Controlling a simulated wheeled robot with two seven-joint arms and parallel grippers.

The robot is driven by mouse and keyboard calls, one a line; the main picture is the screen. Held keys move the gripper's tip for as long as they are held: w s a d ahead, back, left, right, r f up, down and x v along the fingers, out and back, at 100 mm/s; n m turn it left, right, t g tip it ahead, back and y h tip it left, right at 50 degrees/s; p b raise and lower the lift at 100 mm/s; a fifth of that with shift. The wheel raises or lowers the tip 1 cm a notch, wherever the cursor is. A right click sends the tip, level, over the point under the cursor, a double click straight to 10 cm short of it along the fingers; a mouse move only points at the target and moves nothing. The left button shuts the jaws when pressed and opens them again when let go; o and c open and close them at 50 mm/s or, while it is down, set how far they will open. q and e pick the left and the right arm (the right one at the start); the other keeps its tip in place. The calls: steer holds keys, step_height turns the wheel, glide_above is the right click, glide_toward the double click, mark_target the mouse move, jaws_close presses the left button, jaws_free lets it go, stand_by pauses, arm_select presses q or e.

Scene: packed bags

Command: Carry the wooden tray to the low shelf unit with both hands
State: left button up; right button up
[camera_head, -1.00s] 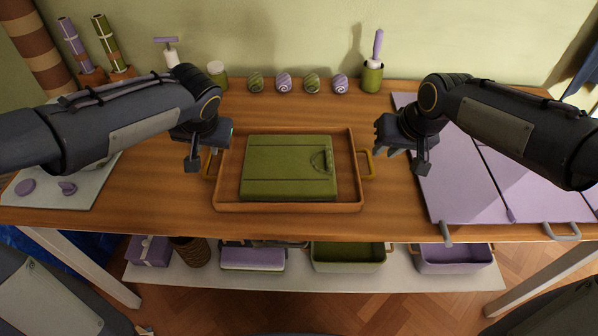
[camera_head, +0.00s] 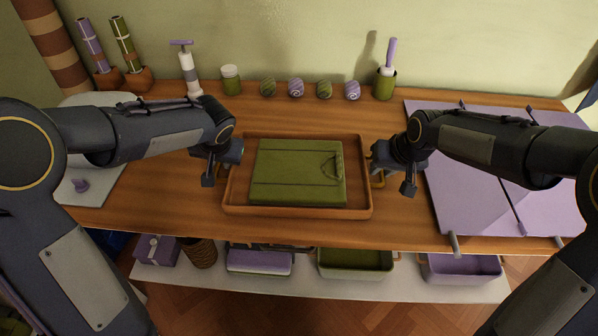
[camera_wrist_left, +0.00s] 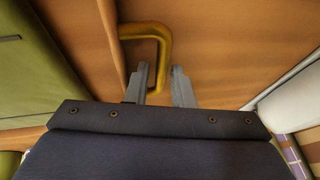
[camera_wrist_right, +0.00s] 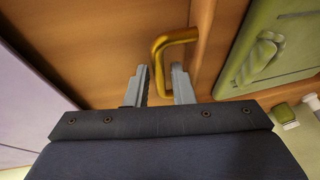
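The wooden tray (camera_head: 297,211) lies on the wooden table with a green flat case (camera_head: 297,172) in it. It has a yellow handle at each short side. My left gripper (camera_head: 222,165) is at the tray's left end; in the left wrist view its open fingers (camera_wrist_left: 160,88) stand on either side of the left handle (camera_wrist_left: 150,32). My right gripper (camera_head: 378,165) is at the right end; in the right wrist view its open fingers (camera_wrist_right: 160,85) stand either side of the right handle (camera_wrist_right: 172,38). I cannot make out a separate low shelf unit.
Purple folded panels (camera_head: 480,200) lie on the table to the right. Yarn-like balls (camera_head: 296,87), a green jar (camera_head: 231,80) and a brush holder (camera_head: 385,84) stand at the back. Bins, including a green one (camera_head: 355,266), sit on a white shelf (camera_head: 215,283) below the table.

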arm_select(q)
jaws_close()
arm_select(e)
jaws_close()
arm_select(q)
steer(key=shift+r, duration=0.15)
arm_select(e)
steer(key=shift+r, duration=0.1)
